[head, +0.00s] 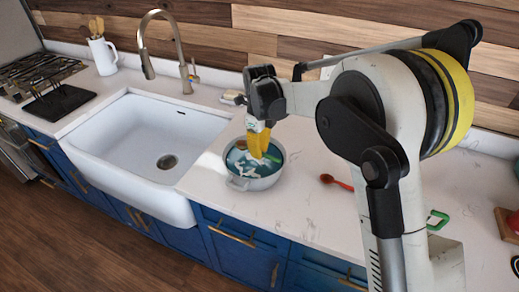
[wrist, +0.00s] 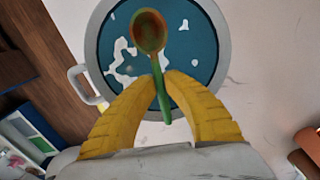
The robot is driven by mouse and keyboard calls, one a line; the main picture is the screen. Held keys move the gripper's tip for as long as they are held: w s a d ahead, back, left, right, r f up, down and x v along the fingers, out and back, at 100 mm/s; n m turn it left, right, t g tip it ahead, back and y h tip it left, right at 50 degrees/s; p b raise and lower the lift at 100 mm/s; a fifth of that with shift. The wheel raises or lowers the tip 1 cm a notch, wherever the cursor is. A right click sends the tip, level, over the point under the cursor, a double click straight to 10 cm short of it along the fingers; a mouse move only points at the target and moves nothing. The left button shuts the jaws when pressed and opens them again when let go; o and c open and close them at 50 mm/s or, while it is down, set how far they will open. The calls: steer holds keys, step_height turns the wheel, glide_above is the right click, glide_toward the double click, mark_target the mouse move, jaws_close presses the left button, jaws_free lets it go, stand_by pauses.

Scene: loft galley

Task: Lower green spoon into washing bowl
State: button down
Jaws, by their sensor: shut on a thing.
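The washing bowl (head: 262,184) is a white, round, handled vessel on the counter, right of the sink, holding teal liquid with white foam patches. In the wrist view the bowl (wrist: 91,42) lies beyond my fingertips. My gripper (head: 258,154) points down over the bowl with its yellow fingers. In the wrist view my gripper (wrist: 161,82) is shut on the green spoon (wrist: 149,32) by its handle. The spoon's brownish-green head overlaps the liquid in that view; I cannot tell whether it touches it. In the head view the spoon (head: 274,158) shows only as a small green patch.
A red spoon (head: 336,182) lies on the counter right of the bowl. A white sink (head: 140,135) with a tall faucet (head: 178,50) is at the left. A utensil jug (head: 103,56) stands behind it. A green-handled item (head: 437,220) sits at the right, partly hidden by my arm.

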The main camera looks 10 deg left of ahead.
mark_target(259, 172)
steer(key=shift+f+b, duration=1.1)
steer(key=shift+f, duration=0.7)
steer(key=c, duration=1.4)
jaws_free()
steer(key=shift+c, duration=0.2)
steer(key=shift+r, duration=0.15)
